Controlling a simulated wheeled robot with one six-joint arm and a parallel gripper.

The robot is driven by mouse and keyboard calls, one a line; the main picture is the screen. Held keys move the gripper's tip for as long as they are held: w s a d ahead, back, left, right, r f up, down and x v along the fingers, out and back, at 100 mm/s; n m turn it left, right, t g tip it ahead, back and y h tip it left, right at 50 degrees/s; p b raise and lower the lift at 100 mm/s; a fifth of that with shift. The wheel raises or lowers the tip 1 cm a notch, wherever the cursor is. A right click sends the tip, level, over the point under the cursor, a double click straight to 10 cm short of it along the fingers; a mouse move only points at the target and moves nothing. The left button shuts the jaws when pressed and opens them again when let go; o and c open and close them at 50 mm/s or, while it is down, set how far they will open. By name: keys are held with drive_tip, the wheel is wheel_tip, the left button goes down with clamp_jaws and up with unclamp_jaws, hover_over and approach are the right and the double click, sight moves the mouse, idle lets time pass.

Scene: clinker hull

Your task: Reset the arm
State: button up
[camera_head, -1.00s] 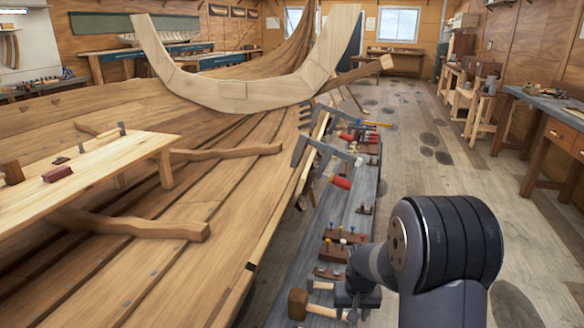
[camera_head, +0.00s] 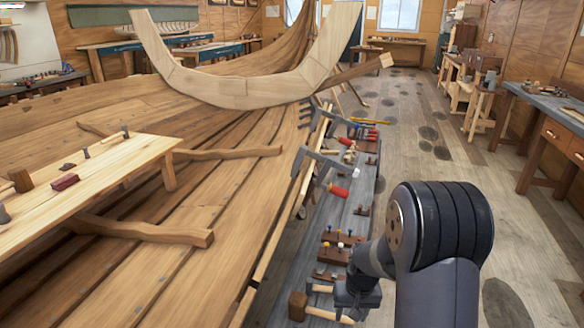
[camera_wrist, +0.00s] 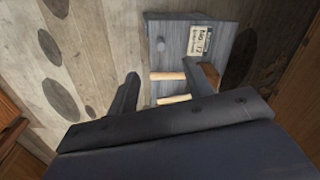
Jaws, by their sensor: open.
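My gripper (camera_head: 352,296) is at the lower middle of the head view, low over the near end of the grey bench beside the hull. The wrist view shows its two dark fingers (camera_wrist: 161,74) spread apart, with nothing held between them. Two wooden tool handles (camera_wrist: 168,76) lie beyond and between the fingers in that view; I cannot tell how close they are. In the head view a wooden mallet (camera_head: 298,306) lies just left of the gripper, its handle running under it. My arm hides part of the bench.
The narrow grey bench (camera_head: 362,205) holds red-handled clamps (camera_head: 338,190) and a peg block (camera_head: 335,254). The planked hull (camera_head: 215,215) fills the left. A plank table (camera_head: 120,165) stands over it. Floor to the right (camera_head: 450,150) is clear up to a workbench (camera_head: 545,100).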

drive_tip(key=shift+s+r+p, duration=0.2)
drive_tip(key=shift+r+p, duration=0.4)
drive_tip(key=shift+s+r+p, duration=0.2)
drive_tip(key=shift+r+p, duration=0.4)
drive_tip(key=shift+s, duration=0.1)
